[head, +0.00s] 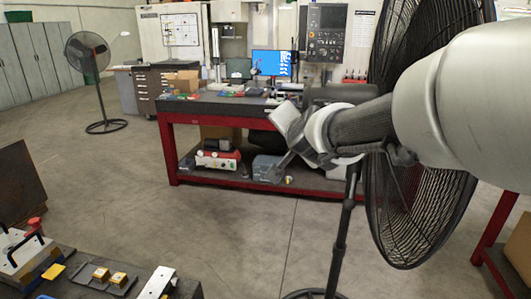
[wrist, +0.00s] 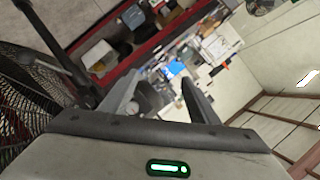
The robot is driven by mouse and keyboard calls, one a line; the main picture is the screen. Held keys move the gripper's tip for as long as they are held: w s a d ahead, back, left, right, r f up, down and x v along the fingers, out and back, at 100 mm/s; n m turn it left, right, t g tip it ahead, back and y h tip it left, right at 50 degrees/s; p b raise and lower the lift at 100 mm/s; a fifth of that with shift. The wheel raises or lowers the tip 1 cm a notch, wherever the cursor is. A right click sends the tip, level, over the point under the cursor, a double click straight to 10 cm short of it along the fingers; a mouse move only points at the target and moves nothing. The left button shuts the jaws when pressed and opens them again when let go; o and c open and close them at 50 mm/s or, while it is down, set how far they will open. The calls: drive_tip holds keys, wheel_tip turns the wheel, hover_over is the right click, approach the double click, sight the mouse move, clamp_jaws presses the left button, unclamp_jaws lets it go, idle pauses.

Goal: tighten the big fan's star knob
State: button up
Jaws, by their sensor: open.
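The big fan (head: 425,215) stands close on the right in the head view, with a black wire cage on a black pole (head: 343,235). My arm crosses in front of its cage and hides much of the fan's middle. In the wrist view the fan's cage (wrist: 25,100) is at the left edge. I cannot make out the star knob for certain; a dark lump under my arm may be part of the fan's mount. My gripper (head: 284,140) is left of the fan's pole, in free air. In the wrist view its fingers (wrist: 160,82) are apart, with nothing clearly held between them.
A red-framed workbench (head: 168,150) with tools and boxes stands behind my gripper. A smaller fan (head: 88,52) stands far left by grey lockers (head: 38,62). A dark bench (head: 75,265) with yellow parts is at the lower left. The middle floor (head: 235,225) is clear.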

drive_tip(key=w+d+f+m+t+h+b, duration=0.2)
drive_tip(key=w+d+f+m+h+b, duration=0.2)
drive_tip(key=w+f+m+h, duration=0.3)
drive_tip(key=s+d+f+m+g+h+b, duration=0.3)
drive_tip(key=d+f+m+g+h+b, duration=0.25)
drive_tip(key=f+m+h, duration=0.4)
drive_tip(key=w+d+r+h+p, duration=0.1)
drive_tip(key=w+d+r, duration=0.1)
drive_tip(key=w+d, duration=0.2)
drive_tip(key=w+d+r+m+p, duration=0.1)
drive_tip(key=w+d+r, duration=0.2)
drive_tip(key=d, duration=0.7)
drive_tip(key=shift+w+d+r+h, duration=0.15)
drive_tip(key=shift+w+d+h, duration=0.2)
drive_tip(key=shift+w, duration=0.6)
